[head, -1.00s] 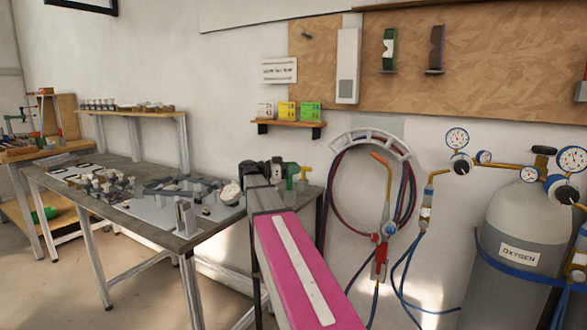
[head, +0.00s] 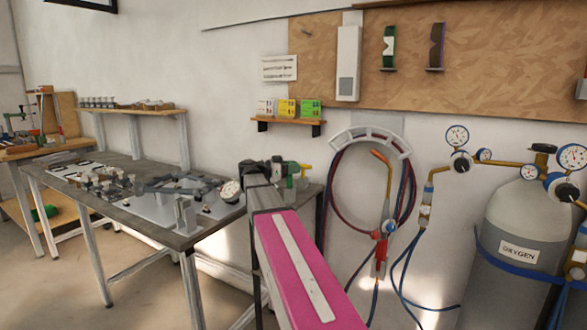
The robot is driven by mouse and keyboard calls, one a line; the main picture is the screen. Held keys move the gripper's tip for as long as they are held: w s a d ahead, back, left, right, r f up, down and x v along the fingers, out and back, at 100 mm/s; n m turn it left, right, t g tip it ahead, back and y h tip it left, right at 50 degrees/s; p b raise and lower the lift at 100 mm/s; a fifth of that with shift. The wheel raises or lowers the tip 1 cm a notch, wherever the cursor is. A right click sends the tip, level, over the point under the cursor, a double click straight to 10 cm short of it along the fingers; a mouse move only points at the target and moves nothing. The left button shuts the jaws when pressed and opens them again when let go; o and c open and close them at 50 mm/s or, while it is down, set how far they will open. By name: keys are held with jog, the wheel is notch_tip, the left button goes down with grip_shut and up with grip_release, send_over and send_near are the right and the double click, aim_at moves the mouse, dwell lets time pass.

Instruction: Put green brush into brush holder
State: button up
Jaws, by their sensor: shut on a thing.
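My gripper (head: 279,172) is at the end of my pink arm, over the right end of the grey work table. It looks small and dark, and its fingertips are mostly hidden behind my wrist. A small green piece shows at its right side and looks like part of the green brush (head: 292,168), held in the jaws; its shape is too small to tell. A yellow-topped bottle-like thing (head: 305,171) stands just to the right, behind. I cannot make out the brush holder with certainty.
The grey table (head: 150,222) carries metal jig parts and clamps (head: 185,205). A round white dial (head: 230,191) is left of my gripper. A small wall shelf (head: 288,122) holds coloured boxes. Torch hoses (head: 408,200) and an oxygen cylinder (head: 515,225) stand right.

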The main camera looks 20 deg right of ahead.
jog(key=shift+f, duration=0.25)
jog(key=o, duration=1)
jog(key=w+a, duration=0.1)
jog(key=a, duration=0.9)
jog(key=shift+a, duration=0.35)
jog(key=shift+w, duration=0.1)
